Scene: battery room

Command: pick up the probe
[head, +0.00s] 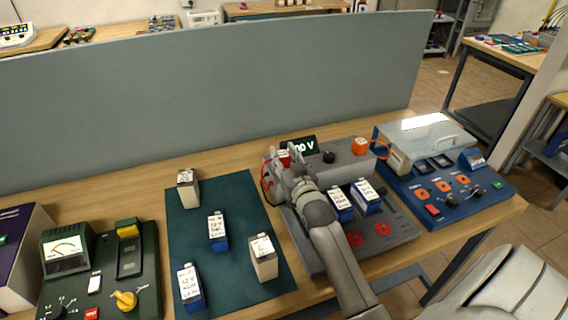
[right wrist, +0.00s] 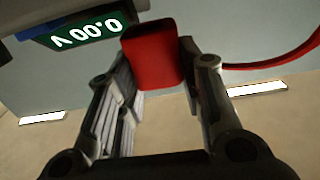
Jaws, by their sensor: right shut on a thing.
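The red probe (right wrist: 152,55) is a red block between the two fingers of my right gripper (right wrist: 155,75) in the right wrist view. The fingers are shut on it. In the head view my right gripper (head: 279,166) is at the back left of the grey tester, beside the voltage display (head: 298,146). Only a little of the red probe (head: 284,154) shows there past the fingers. A red cable (right wrist: 275,63) runs off to the right in the right wrist view. My left gripper is not in view.
The grey tester (head: 393,232) holds two blue-and-white batteries (head: 367,196). An orange block (head: 360,146) stands at its back right. Several batteries stand on the green mat (head: 232,192). A blue unit (head: 450,201) is to the right, an analog meter (head: 66,252) to the left. A grey partition (head: 200,95) stands behind.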

